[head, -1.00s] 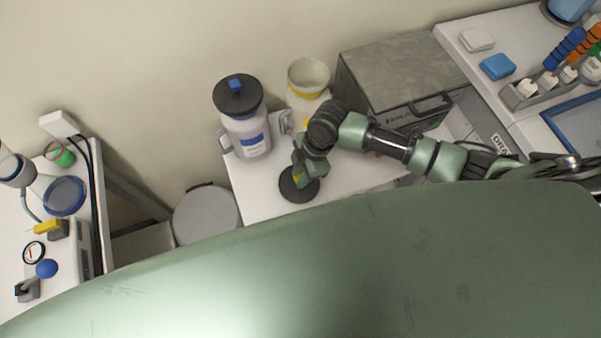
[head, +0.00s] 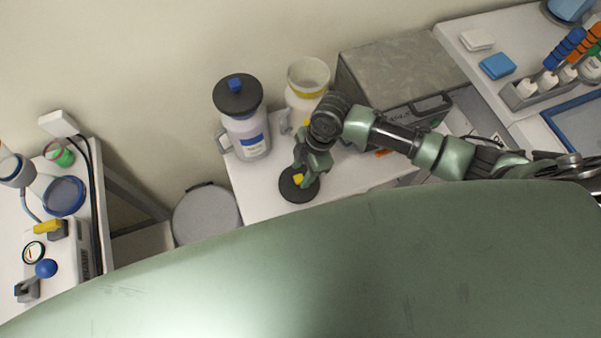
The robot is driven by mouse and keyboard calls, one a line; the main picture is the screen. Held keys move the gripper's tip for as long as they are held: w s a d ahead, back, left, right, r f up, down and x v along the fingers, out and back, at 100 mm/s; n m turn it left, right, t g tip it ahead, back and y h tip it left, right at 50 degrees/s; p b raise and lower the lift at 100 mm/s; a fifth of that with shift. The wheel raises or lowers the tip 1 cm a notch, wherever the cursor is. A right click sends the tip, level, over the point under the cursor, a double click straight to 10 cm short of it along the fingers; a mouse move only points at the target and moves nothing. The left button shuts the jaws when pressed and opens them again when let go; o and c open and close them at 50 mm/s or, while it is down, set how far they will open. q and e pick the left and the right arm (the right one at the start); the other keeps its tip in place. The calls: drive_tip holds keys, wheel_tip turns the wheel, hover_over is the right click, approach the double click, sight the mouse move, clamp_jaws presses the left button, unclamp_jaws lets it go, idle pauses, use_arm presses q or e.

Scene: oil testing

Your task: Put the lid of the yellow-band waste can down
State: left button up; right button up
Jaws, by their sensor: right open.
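The black lid (head: 291,190) with a yellow knob lies flat on the white table, in front of the waste cans. The yellow-band waste can (head: 305,84) stands behind it with its top open. My right gripper (head: 304,177) is open, pointing down just above the lid at its yellow knob. I cannot tell whether the fingers touch the knob. My right arm covers part of the yellow-band can's lower right side. My left gripper is not in view.
A blue-band waste can (head: 243,124) with a black lid stands left of the yellow-band can. A grey metal box (head: 395,70) is at the back right. A round grey bin (head: 206,214) stands beside the table's left edge.

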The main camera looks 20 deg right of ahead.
drive_tip(key=v, duration=0.9)
drive_tip(key=shift+r, duration=0.35)
drive_tip(key=shift+d, duration=0.1)
